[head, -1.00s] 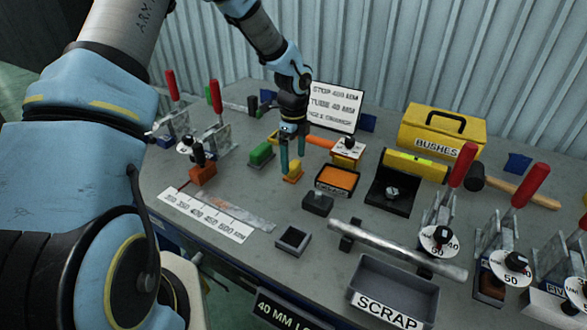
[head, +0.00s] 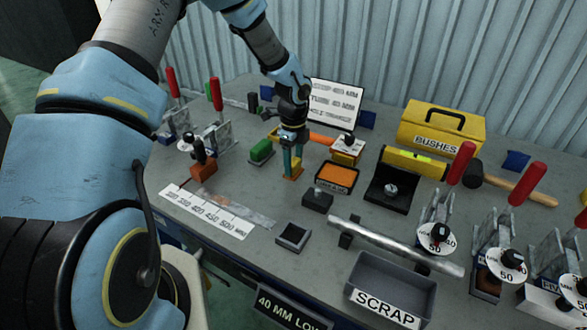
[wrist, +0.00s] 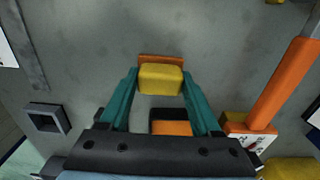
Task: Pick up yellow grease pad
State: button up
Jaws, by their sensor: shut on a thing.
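The yellow grease pad (head: 292,174) is a small yellow block with an orange-brown edge, on the grey bench between the green block and the orange tray. My gripper (head: 291,165) points down over it, with its teal fingers on both sides. In the wrist view the pad (wrist: 160,79) sits between the two fingertips, and the gripper is shut on it. The fingers cover part of the pad in the head view. I cannot tell whether it is clear of the bench.
A green block (head: 261,150) stands close on the left and an orange-topped tray (head: 337,178) on the right. An orange-handled tool (wrist: 284,84) lies nearby. A tilted sign (head: 335,102) stands behind. The SCRAP bin (head: 393,283) and clamps are further right.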

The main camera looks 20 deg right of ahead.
aim_at(294, 161)
grip_shut()
notch_tip(294, 161, up, 10)
jog(key=shift+b, duration=1.25)
jog(key=shift+o, duration=1.8)
grip_release()
jog(key=c, duration=0.7)
